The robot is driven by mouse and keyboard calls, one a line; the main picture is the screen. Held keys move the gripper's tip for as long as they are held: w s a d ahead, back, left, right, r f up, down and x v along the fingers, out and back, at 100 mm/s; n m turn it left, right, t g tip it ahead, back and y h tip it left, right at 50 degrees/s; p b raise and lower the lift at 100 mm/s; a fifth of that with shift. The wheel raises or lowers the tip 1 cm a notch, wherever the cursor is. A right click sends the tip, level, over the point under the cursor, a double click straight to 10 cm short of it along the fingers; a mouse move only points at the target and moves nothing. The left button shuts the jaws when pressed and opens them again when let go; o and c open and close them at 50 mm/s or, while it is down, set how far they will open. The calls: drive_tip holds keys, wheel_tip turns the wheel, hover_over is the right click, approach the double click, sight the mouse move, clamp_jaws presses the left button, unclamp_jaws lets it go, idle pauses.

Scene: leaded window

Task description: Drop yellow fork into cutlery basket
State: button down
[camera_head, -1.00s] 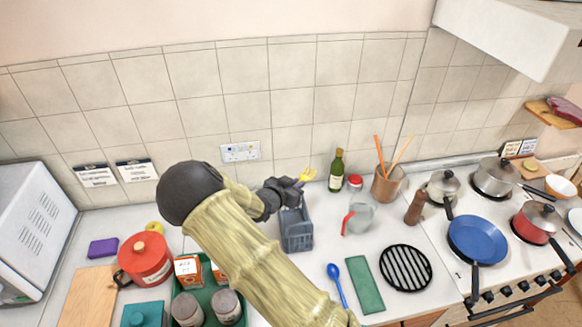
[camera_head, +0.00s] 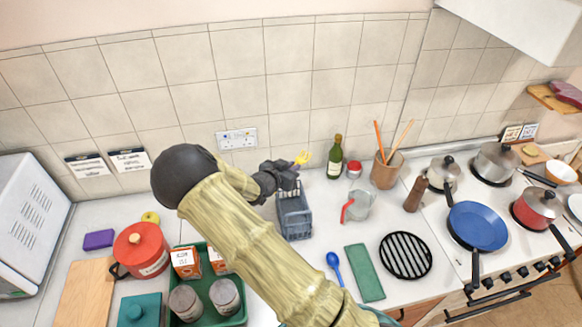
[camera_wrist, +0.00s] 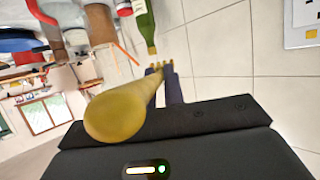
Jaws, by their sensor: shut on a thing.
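The yellow fork (camera_head: 303,157) is in my gripper (camera_head: 294,168), which is shut on it. In the wrist view the yellow fork (camera_wrist: 122,110) runs from a thick rounded handle end near the camera to tines at the fingertips (camera_wrist: 162,84). The grey-blue cutlery basket (camera_head: 295,217) stands on the counter. My gripper is above its back part and hides some of its rim. I cannot see what lies inside the basket.
A clear jug with a red handle (camera_head: 357,205), a green bottle (camera_head: 335,158) and a utensil pot (camera_head: 387,170) stand right of the basket. A blue spoon (camera_head: 336,264) and a green cloth (camera_head: 364,272) lie in front. A green tray with jars (camera_head: 238,318) is at left.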

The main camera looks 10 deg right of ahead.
wheel_tip(320, 180, down, 5)
drive_tip(key=b, duration=0.3)
drive_tip(key=shift+s, duration=0.1)
drive_tip(key=shift+s, duration=0.1)
drive_tip(key=c, duration=1.4)
unclamp_jaws()
drive_tip(key=b+v, duration=0.4)
drive_tip(key=v, duration=1.3)
drive_tip(key=shift+s, duration=0.15)
